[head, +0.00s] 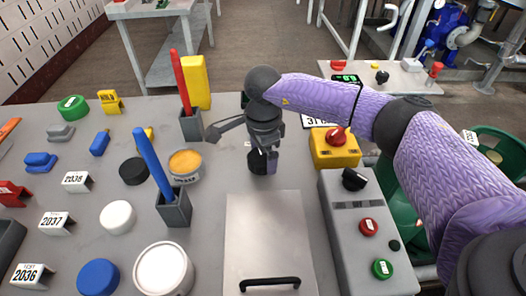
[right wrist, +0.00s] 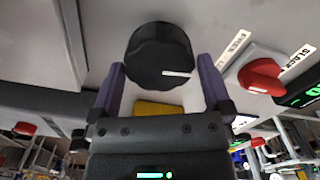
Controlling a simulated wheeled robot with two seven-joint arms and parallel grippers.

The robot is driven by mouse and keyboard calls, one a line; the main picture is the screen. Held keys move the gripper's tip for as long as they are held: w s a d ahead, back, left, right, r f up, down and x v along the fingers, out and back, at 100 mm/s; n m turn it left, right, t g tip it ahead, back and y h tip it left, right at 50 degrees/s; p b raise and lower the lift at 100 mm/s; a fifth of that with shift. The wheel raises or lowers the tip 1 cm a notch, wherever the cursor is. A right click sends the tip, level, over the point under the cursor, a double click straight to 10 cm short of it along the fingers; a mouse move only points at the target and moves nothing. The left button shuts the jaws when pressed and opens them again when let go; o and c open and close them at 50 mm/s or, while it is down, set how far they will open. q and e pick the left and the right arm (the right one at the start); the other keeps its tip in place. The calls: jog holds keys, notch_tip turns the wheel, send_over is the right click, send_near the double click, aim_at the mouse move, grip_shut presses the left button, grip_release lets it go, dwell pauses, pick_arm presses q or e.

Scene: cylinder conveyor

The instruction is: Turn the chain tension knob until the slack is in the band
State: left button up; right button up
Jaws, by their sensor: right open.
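A round black knob (right wrist: 160,55) with a white mark, likely the chain tension knob, lies between the two spread fingers of my right gripper (right wrist: 161,68) in the right wrist view. Gaps show on both sides of it, so the fingers look apart from it. In the head view my right gripper (head: 263,162) points down over the grey panel, and the knob there is mostly hidden by it. A display with green digits (head: 345,78) shows behind my arm, too small to read. A label reading SLACK (right wrist: 298,62) is beside a dark display (right wrist: 302,92). My left gripper is out of view.
A yellow box with a red knob (head: 337,135) and a grey button box (head: 368,228) stand to the right. A metal lid with a black handle (head: 270,283) lies in front. Cups with a red and a blue stick (head: 174,207), tins and blocks fill the left.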

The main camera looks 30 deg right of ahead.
aim_at(263, 155)
notch_tip(263, 155, up, 10)
jog(key=p, duration=0.3)
jog(key=shift+f, duration=0.1)
